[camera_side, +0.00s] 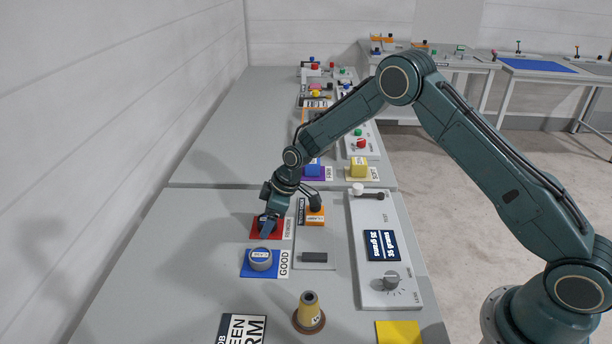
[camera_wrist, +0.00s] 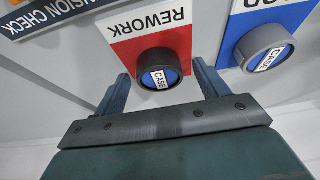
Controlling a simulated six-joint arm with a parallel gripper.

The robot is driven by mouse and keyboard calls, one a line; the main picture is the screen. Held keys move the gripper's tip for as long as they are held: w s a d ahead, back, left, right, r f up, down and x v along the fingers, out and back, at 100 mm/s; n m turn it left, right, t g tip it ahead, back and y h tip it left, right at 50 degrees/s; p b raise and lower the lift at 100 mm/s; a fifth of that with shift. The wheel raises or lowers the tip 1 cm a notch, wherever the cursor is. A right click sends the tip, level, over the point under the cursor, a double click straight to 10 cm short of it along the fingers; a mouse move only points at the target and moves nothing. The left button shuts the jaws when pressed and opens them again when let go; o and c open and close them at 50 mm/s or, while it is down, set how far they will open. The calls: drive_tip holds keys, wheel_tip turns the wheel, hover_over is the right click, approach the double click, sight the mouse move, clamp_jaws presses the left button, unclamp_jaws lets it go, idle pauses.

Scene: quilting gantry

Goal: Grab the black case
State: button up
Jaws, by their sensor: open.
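In the wrist view, a short round black case (camera_wrist: 154,57) with a blue top and a white CASE label sits on a red mat (camera_wrist: 181,42) marked REWORK. My gripper (camera_wrist: 160,74) is open, with one finger on each side of the black case. I cannot tell whether the fingers touch it. In the side view my gripper (camera_side: 267,224) is low over the red mat (camera_side: 257,236) and largely hides the case there.
A similar grey case (camera_wrist: 262,42) sits on the blue GOOD mat (camera_wrist: 227,58), close beside the red mat. In the side view, a yellow cone-like part (camera_side: 308,314) stands nearer the camera. A panel with a screen and knob (camera_side: 391,281) is to the right.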

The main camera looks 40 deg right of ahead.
drive_tip(key=c, duration=1.1)
drive_tip(key=shift+r, duration=0.15)
wheel_tip(320, 180, up, 20)
drive_tip(key=shift+f, duration=0.15)
idle(0.5)
